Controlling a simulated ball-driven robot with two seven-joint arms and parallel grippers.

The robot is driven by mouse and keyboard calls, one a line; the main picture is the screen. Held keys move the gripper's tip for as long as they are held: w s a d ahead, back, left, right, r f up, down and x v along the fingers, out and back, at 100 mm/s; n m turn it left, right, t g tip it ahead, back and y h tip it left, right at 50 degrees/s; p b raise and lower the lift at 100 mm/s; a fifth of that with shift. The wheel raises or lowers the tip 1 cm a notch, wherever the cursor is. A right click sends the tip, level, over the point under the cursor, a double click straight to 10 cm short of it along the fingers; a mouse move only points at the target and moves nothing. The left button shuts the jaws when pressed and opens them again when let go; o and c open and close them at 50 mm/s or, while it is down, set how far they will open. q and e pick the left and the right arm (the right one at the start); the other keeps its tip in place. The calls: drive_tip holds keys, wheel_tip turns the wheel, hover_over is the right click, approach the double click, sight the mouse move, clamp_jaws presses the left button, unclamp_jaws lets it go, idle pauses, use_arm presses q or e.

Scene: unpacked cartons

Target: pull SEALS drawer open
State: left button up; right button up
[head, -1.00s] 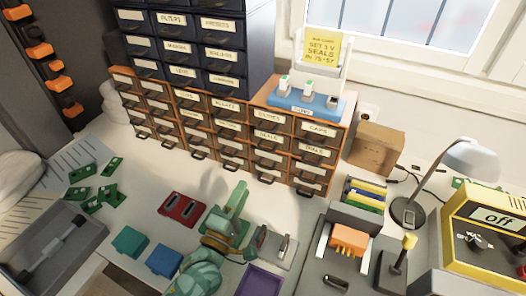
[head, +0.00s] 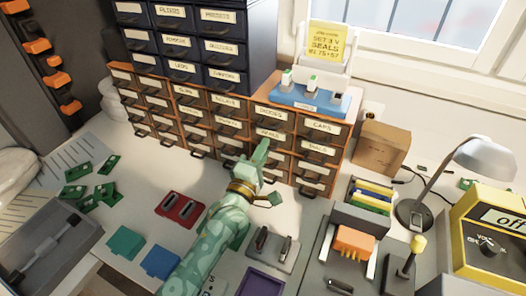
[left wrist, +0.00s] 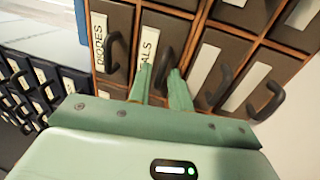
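The SEALS drawer (head: 268,133) is a brown drawer in the orange-framed cabinet. It looks closed, and its label is partly hidden in the left wrist view (left wrist: 150,45). Its dark curved handle (left wrist: 166,58) shows in the left wrist view. My left gripper (head: 264,158) is in front of the drawer. In the left wrist view its two green fingers (left wrist: 161,72) are apart, with the handle near and between their tips. I cannot tell whether they touch it. My right gripper is not in view.
The DIODES drawer (left wrist: 101,40) is beside the SEALS drawer. A blue tray (head: 308,101) stands on the cabinet. A cardboard box (head: 380,148) is at its right. A grey stand (head: 272,247), red holder (head: 180,208) and other items lie on the table below.

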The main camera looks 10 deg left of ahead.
use_arm(q)
clamp_jaws()
drive_tip(key=shift+s, duration=0.1)
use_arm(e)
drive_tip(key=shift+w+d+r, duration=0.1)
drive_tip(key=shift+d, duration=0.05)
